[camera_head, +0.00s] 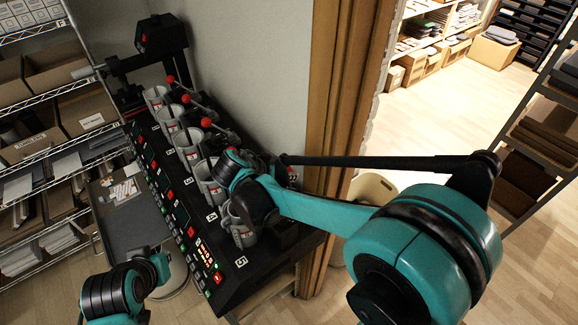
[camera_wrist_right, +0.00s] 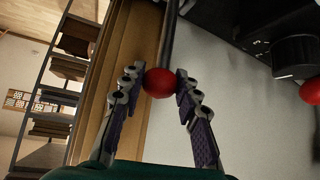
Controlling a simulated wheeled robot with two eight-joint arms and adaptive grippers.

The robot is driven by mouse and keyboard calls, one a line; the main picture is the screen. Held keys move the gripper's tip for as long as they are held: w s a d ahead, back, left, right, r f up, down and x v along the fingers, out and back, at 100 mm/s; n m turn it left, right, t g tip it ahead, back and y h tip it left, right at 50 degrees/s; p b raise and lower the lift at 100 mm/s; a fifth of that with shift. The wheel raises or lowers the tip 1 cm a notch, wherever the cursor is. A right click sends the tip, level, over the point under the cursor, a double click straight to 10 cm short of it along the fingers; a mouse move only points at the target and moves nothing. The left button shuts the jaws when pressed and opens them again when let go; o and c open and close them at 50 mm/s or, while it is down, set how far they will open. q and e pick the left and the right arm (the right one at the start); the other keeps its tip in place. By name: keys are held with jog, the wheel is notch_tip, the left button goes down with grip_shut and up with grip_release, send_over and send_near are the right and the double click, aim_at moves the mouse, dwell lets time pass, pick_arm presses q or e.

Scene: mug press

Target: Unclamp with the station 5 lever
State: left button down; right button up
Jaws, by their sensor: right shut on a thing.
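In the right wrist view my right gripper (camera_wrist_right: 158,86) has its two fingers closed on either side of a red ball knob (camera_wrist_right: 159,82) at the end of a dark lever rod (camera_wrist_right: 169,45). In the head view my right arm reaches over the near end of the black press bench, and its wrist hides much of the station 5 lever.
Further grey mugs (camera_head: 188,144) and red-knobbed levers (camera_head: 206,122) line the bench (camera_head: 235,285). Lit buttons run along its front. A wire shelf (camera_head: 62,90) stands left, a wooden door frame (camera_head: 335,90) right. Another red knob (camera_wrist_right: 311,91) shows at the wrist view's right edge.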

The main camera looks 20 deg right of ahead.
jog(key=shift+s+a, duration=0.15)
jog(key=shift+a, duration=0.5)
jog(key=shift+s+a+f+b, duration=0.1)
jog(key=shift+s+a+b, duration=0.15)
jog(key=shift+a, duration=0.3)
jog(key=shift+s+a+f+b, duration=0.1)
jog(key=shift+s+a, duration=0.1)
jog(key=shift+a, duration=0.3)
jog(key=shift+s+a+f+b, duration=0.2)
jog(key=shift+a+b, duration=0.05)
jog(key=shift+a, duration=0.3)
jog(key=shift+s+a+f+b, duration=0.15)
jog(key=shift+a+b, duration=0.05)
jog(key=shift+a, duration=0.3)
jog(key=o, duration=0.8)
jog(key=shift+r, duration=0.1)
